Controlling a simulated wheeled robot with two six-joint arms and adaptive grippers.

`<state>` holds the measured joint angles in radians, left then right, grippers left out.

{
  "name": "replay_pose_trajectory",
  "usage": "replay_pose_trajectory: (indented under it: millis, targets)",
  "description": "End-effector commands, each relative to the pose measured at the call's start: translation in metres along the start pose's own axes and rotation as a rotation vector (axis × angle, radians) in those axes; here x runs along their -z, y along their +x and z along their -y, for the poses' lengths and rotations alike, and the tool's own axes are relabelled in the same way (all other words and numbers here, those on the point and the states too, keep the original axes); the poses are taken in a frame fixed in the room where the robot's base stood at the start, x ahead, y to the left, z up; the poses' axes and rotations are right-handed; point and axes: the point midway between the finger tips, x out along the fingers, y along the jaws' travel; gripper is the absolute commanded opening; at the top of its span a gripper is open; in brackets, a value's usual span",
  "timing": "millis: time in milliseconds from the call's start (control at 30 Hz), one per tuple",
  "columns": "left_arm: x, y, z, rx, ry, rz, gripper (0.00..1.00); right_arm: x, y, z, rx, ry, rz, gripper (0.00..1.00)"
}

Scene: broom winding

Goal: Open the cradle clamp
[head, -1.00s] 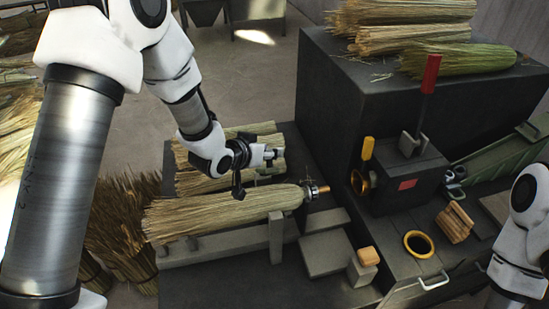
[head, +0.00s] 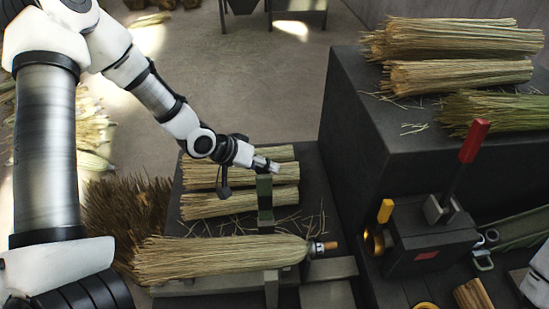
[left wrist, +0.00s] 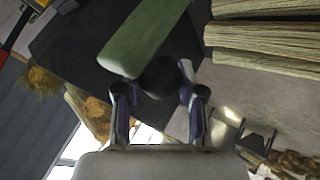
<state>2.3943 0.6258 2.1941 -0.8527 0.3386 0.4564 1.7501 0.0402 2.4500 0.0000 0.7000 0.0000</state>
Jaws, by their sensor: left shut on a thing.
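More straw bundles (head: 240,202) lie behind the clamp. A dark machine block (head: 425,240) with a red lever (head: 474,142) and a yellow handle (head: 386,211) stands at the right. Straw bundles (head: 455,75) lie on the raised dark bench.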

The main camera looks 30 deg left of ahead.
Motion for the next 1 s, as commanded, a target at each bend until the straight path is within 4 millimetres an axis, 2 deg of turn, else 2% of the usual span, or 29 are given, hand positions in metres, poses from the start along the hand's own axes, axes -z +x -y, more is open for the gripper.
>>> replay_pose_trajectory:
  millis: [33,567,600,667,1000]
  targets:
    - [-0.0067,0.0000,0.0034,0.000,-0.013,0.024,0.00,-0.0002,-0.0014,0.0000,0.000,0.000,0.000,0.00]
    - [-0.0096,-0.0006,0.0089,-0.006,-0.028,0.047,0.00,-0.0002,-0.0026,0.0000,0.000,0.000,0.000,0.00]
    - [-0.0097,-0.0006,0.0089,-0.006,-0.028,0.047,0.45,-0.0002,-0.0026,0.0000,0.000,0.000,0.000,0.00]
    - [-0.0092,-0.0006,0.0089,-0.006,-0.028,0.046,0.64,-0.0002,-0.0026,0.0000,0.000,0.000,0.000,0.00]
    - [-0.0049,-0.0013,0.0071,-0.007,-0.023,0.034,0.64,-0.0001,-0.0028,0.0000,0.000,0.000,0.000,0.00]
